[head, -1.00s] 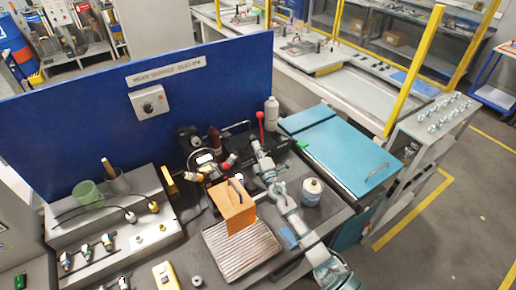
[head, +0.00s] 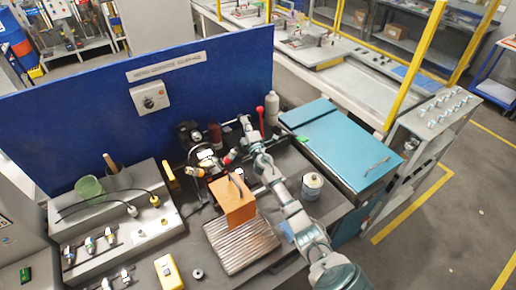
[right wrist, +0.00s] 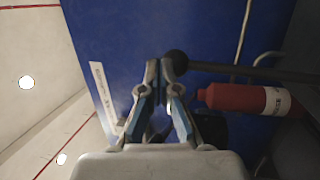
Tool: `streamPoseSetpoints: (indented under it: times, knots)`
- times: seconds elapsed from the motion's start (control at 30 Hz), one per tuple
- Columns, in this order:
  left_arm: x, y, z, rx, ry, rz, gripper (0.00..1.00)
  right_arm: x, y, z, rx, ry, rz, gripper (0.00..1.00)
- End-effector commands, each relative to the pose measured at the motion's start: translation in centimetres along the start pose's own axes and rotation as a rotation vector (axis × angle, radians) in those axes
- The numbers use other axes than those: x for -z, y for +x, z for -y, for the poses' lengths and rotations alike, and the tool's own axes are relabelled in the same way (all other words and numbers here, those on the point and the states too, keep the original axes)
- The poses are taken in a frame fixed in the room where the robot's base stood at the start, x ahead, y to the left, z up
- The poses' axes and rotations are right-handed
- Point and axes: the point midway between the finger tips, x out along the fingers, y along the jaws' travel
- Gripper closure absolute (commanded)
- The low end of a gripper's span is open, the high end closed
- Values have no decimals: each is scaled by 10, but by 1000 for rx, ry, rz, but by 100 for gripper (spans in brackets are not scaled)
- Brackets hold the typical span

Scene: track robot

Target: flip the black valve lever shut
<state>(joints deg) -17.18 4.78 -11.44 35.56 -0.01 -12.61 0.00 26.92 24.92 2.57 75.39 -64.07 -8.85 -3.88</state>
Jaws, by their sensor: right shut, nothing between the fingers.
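The black valve lever (right wrist: 250,72) shows in the right wrist view as a dark rod with a round black knob, coming in from the right. My right gripper (right wrist: 160,66) is shut and empty, with its fingertips at the left side of the knob. I cannot tell whether they touch it. In the head view my right gripper (head: 246,125) reaches over the bench to the fittings in front of the blue panel. The lever is small and hard to make out there beside the gripper. My left gripper is not in view.
A red bottle (right wrist: 245,98) lies close to the lever in the wrist view. In the head view, an orange box (head: 232,202) and ribbed metal tray (head: 242,246) sit left of my arm, and a white can (head: 311,186) right. The blue panel (head: 80,130) stands behind.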

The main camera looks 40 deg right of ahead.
Motion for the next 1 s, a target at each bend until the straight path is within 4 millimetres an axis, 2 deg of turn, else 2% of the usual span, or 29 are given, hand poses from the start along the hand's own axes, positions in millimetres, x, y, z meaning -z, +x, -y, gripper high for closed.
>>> streamPoseSetpoints:
  times: [0.3,0.8,1.0]
  knots:
    - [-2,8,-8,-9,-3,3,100,6,14,1,-1,-2,-1,100]
    - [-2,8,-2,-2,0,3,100,4,14,4,4,0,-1,100]
    - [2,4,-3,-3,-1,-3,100,1,15,0,4,1,-1,100]
